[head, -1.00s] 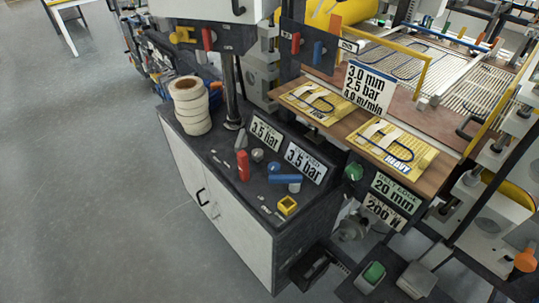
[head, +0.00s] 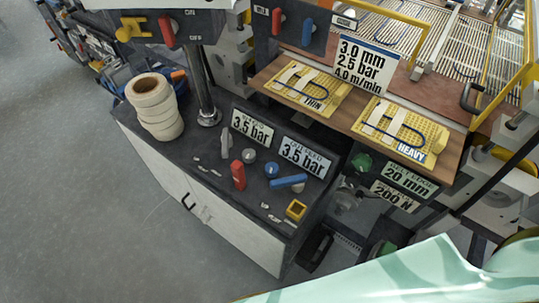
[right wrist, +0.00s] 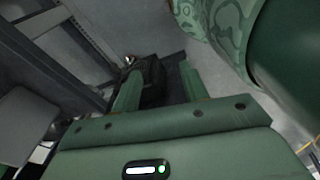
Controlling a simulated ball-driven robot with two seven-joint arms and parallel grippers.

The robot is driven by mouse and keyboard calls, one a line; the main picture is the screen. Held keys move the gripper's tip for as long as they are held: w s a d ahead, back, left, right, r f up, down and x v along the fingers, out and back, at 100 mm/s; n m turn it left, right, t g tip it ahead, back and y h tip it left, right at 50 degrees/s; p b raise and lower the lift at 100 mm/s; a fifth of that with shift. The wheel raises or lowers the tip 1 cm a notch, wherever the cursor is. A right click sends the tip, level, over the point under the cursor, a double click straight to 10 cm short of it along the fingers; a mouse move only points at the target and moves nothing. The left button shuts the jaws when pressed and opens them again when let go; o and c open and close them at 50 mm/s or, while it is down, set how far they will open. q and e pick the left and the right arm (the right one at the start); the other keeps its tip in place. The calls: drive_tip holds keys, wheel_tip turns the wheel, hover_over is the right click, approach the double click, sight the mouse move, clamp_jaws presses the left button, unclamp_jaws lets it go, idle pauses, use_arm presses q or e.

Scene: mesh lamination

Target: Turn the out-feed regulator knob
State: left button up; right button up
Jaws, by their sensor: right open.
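On the dark bench top, a round grey knob (head: 249,155) and a round blue knob (head: 271,170) stand in front of two "3.5 bar" signs. The blue knob is by the right sign (head: 305,158), the grey one by the left sign (head: 252,127). The small header lines on the signs are too blurred to read surely, so I cannot tell for certain which knob is the out-feed one. My right gripper (right wrist: 160,82) is open and empty in the right wrist view, away from the knobs. My left gripper is not in view.
A red lever (head: 237,175), a blue lever (head: 288,181) and a yellow square block (head: 296,209) stand close to the knobs. A stack of cream rolls (head: 154,108) and a dark post (head: 205,85) are further left. A wooden shelf (head: 345,120) with yellow boards is behind.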

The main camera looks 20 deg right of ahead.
drive_tip(key=w+r+n+t+h+p, duration=0.1)
drive_tip(key=w+r+t+p, duration=0.15)
drive_tip(key=w+r, duration=0.95)
wheel_tip(320, 180, up, 34)
drive_tip(key=n+g+y+p, duration=0.4)
drive_tip(key=n+y, duration=0.1)
drive_tip(key=n, duration=0.4)
hover_over(273, 167)
drive_tip(key=s+d, duration=0.2)
drive_tip(key=d, duration=0.4)
drive_tip(key=shift+t, duration=0.35)
drive_tip(key=b+x, duration=0.1)
drive_tip(key=x, duration=0.7)
drive_tip(key=b+x, duration=0.2)
drive_tip(key=x, duration=0.6)
drive_tip(key=shift+w+a, duration=0.1)
drive_tip(key=shift+a, duration=0.15)
